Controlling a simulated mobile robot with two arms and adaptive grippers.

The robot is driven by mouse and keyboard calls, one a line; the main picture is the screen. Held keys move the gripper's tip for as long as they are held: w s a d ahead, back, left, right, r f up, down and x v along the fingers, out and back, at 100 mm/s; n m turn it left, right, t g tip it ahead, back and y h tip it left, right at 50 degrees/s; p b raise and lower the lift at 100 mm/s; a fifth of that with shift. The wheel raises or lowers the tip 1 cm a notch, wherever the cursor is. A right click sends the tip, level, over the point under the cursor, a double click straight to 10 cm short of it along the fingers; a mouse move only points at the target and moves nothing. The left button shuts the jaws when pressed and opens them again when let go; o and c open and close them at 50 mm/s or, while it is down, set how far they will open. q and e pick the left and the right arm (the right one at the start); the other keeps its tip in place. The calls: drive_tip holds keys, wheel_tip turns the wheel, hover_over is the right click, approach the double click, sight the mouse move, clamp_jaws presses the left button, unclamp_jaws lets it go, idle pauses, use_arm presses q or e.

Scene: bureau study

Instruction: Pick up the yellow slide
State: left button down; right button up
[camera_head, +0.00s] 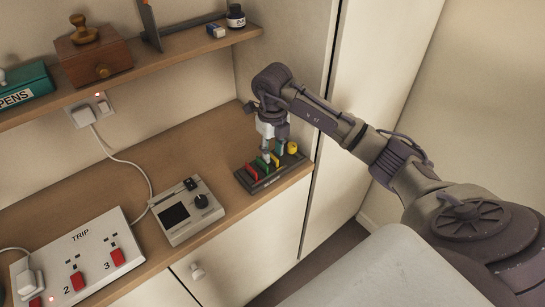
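A small dark rack (259,185) sits on the desk near its right end and holds several coloured slides. A red slide (252,171) is at its left, and a yellow slide (261,166) stands beside it. A green slide (280,147) is farther right, and a round yellow piece (292,147) is at the right end. My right gripper (268,154) points down at the rack, with its fingertips close to the yellow and green slides. The fingers are small and overlap the slides, so I cannot tell whether they touch or grip one. My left gripper is out of view.
A grey device with a dark screen and knob (186,211) lies left of the rack. A white TRIP switch box (82,256) with red switches is farther left. A shelf (150,57) overhangs the desk at the back. A tall cabinet (372,65) stands at the right.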

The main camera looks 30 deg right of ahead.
drive_tip(key=shift+f, duration=0.4)
drive_tip(key=shift+c, duration=0.3)
clamp_jaws()
